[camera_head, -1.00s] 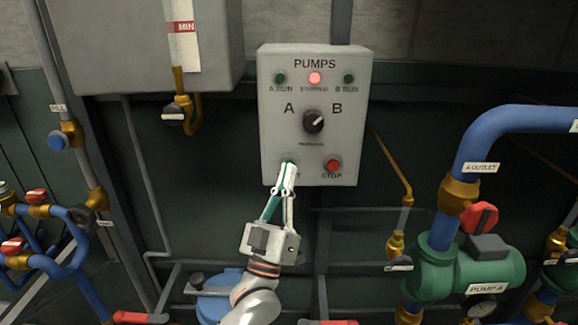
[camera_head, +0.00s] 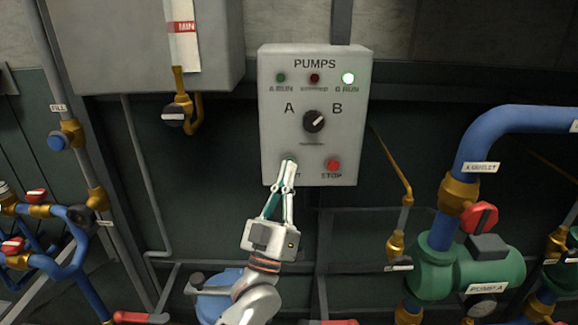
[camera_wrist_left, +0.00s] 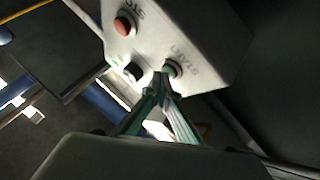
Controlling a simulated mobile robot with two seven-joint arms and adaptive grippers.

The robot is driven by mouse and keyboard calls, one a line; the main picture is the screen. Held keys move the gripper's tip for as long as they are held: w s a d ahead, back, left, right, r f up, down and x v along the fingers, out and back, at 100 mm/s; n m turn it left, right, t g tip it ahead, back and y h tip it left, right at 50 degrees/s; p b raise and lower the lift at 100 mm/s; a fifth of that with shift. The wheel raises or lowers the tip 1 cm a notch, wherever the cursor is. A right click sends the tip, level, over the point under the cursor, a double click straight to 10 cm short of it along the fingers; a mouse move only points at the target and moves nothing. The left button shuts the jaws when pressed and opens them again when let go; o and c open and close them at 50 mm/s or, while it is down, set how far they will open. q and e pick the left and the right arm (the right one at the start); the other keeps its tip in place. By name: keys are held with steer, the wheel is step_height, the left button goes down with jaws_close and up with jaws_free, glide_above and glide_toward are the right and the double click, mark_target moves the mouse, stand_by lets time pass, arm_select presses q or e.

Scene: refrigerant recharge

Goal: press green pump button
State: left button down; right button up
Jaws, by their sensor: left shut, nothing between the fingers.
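The pump control box (camera_head: 314,150) is a light grey panel labelled PUMPS on the wall. My left gripper (camera_head: 288,162) is shut and empty, its fingertips at the lower left of the panel, where the green button is hidden behind them. In the left wrist view my left gripper (camera_wrist_left: 168,72) has its tips at the round START button spot. The red STOP button (camera_head: 333,165) is to the right, and it also shows in the left wrist view (camera_wrist_left: 124,24). The selector knob (camera_head: 314,121) points toward B. The B RUN lamp (camera_head: 348,78) glows; the STOPPED lamp (camera_head: 314,78) is dark red.
A green pump A (camera_head: 465,270) with blue pipe (camera_head: 485,135) stands at right. A grey tank (camera_head: 150,45) with a brass valve (camera_head: 178,112) hangs at upper left. Blue pipes with red-handled valves (camera_head: 36,196) are at far left.

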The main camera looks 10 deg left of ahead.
arm_select(q)
steer(key=shift+s, duration=0.15)
steer(key=shift+s+d+p, duration=0.2)
steer(key=shift+s+p, duration=0.2)
steer(key=shift+s, duration=0.35)
steer(key=s, duration=0.2)
steer(key=s+d+p, duration=0.1)
steer(key=s, duration=0.2)
steer(key=shift+p, duration=0.3)
stand_by(0.7)
